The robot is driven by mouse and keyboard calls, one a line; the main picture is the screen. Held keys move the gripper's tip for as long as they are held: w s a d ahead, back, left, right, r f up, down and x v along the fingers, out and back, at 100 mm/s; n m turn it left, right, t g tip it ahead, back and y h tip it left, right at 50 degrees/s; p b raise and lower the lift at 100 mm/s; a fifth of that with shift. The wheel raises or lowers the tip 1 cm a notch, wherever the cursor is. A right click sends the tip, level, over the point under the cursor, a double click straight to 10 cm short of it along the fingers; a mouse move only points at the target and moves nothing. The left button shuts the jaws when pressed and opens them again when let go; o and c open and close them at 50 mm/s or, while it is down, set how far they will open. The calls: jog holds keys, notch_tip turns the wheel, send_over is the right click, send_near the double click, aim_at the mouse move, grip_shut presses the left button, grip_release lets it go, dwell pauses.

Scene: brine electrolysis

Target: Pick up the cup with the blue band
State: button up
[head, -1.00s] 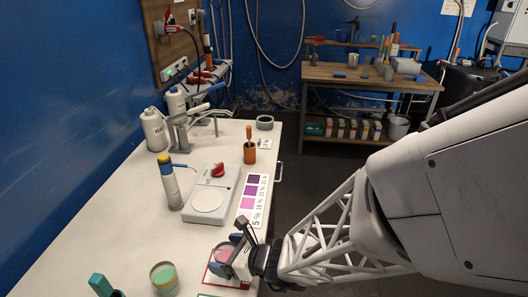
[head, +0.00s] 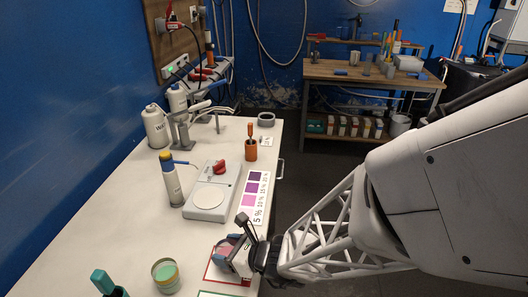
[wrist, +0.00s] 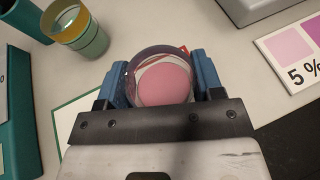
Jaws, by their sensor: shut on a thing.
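A clear round cup with pink contents (wrist: 163,82) sits between the two blue fingers of my gripper (wrist: 160,88) in the wrist view. Its wall looks bluish-purple near the rim; its lower side is hidden. My gripper (head: 233,254) is shut on this cup at the table's front right edge in the head view, over or just above a red-bordered card (head: 211,277). A second cup with a yellow-orange band and green contents (head: 166,276) stands to the left, apart from my gripper. It also shows at upper left in the wrist view (wrist: 76,30).
A white scale (head: 210,200) and a purple colour chart (head: 258,192) lie beyond the gripper. A teal object (head: 105,284) is at the near left. The table's left middle is clear.

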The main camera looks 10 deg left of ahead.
jog(key=shift+r, duration=0.2)
jog(key=shift+c, duration=0.2)
jog(key=shift+r, duration=0.55)
notch_tip(320, 180, up, 2)
jog(key=shift+r, duration=0.1)
jog(key=s+d+r, duration=0.1)
jog(key=s+d, duration=0.9)
jog(key=s, duration=0.2)
jog(key=shift+s+r, duration=0.15)
jog(key=shift+d, duration=0.1)
jog(key=w+a+r, duration=0.2)
jog(key=w+a, duration=0.4)
jog(key=w, duration=0.3)
jog(key=w+a+r+t, duration=0.1)
jog(key=w+a+r, duration=0.1)
jog(key=w+a, duration=0.4)
jog(key=w, duration=0.4)
jog(key=shift+w+r+m, duration=0.15)
jog(key=shift+r+m, duration=0.25)
